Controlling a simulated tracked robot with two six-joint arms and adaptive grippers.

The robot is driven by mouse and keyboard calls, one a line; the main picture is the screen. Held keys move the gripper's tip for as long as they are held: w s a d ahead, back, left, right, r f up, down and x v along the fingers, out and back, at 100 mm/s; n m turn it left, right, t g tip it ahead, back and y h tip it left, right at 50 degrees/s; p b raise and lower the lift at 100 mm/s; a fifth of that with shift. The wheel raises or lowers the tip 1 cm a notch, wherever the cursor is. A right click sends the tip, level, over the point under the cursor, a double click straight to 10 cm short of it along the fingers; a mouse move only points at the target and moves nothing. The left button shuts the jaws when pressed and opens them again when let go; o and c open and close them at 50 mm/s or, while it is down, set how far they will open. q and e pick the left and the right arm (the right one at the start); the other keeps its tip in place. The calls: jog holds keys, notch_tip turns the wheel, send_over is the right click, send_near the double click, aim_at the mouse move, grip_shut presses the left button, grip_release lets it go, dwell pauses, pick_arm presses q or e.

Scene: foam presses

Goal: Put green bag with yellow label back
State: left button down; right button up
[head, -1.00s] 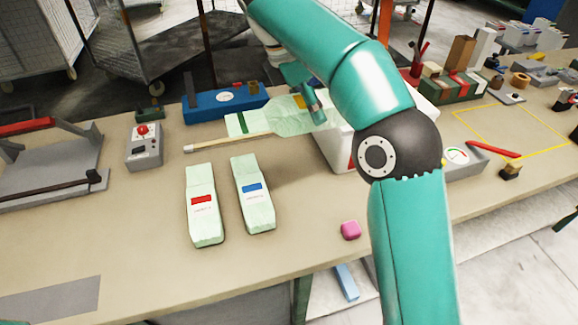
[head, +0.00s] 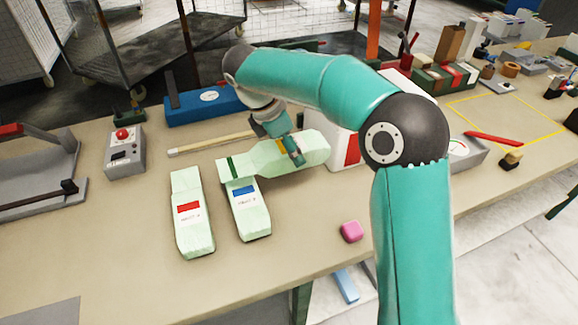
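The pale green bag with the yellow label (head: 258,161) lies sideways in the grip of my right gripper (head: 293,156). A bit of yellow shows beside the fingers; the rest of the label is hidden. A dark green stripe crosses the bag's left end, which overlaps the top of the blue-label bag (head: 248,218) in the picture. I cannot tell whether they touch. The red-label bag (head: 192,225) lies to the left of the blue-label bag, both flat on the table (head: 110,225). My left gripper is not in view.
A wooden stick (head: 210,145) lies behind the bags, with a blue box (head: 205,106) beyond. A white box (head: 345,143) stands right of the held bag. A pink block (head: 351,231) lies near the front edge. A grey control box (head: 124,150) stands at left. Table between blue-label bag and pink block is clear.

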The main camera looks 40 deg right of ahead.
aim_at(281, 147)
jog(key=shift+f, duration=2.5)
jog(key=shift+f, duration=0.15)
jog(key=shift+f+b, duration=0.25)
jog(key=shift+b, duration=0.05)
jog(key=o, duration=1.2)
jog(key=shift+o, duration=0.2)
jog(key=shift+r, duration=0.5)
jog(key=p+v, duration=0.1)
jog(key=v, duration=1)
jog(key=shift+w+a+r+p, duration=0.1)
jog(key=shift+a+r+p, duration=0.2)
jog(key=shift+r+p, duration=0.1)
